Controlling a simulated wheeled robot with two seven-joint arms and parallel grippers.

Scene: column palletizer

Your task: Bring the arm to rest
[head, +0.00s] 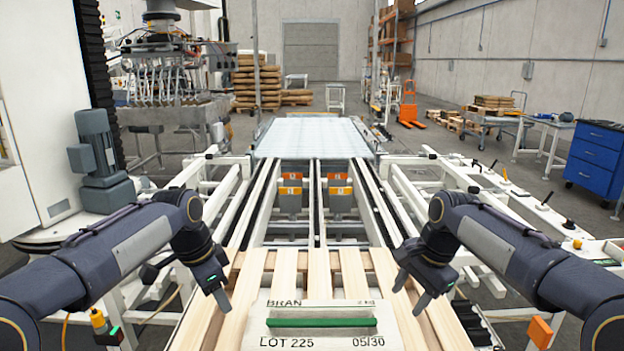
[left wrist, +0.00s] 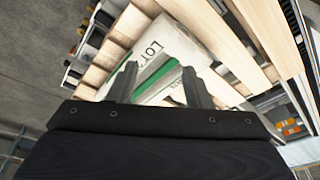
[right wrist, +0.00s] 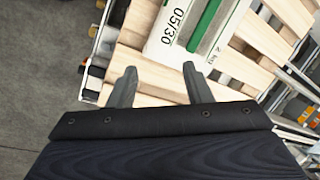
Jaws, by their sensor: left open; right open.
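My left gripper (head: 222,291) is open and empty, above the pallet's left side. In the left wrist view its two fingers (left wrist: 155,88) stand apart, with the bag beyond them. My right gripper (head: 409,295) is open and empty, above the pallet's right side. Its fingers (right wrist: 158,88) are apart in the right wrist view, over bare slats beside the bag. A pale bag (head: 320,309) with a green stripe, printed "BRAN" and "LOT 225 05/30", lies flat on the wooden pallet (head: 352,272). Both grippers look clear of the bag.
The pallet sits on a conveyor with white rails (head: 262,205) running away from me. A grey motor (head: 98,155) stands at the left. A blue drawer cabinet (head: 594,160) and an orange pallet truck (head: 409,105) stand at the right. The air above the pallet is free.

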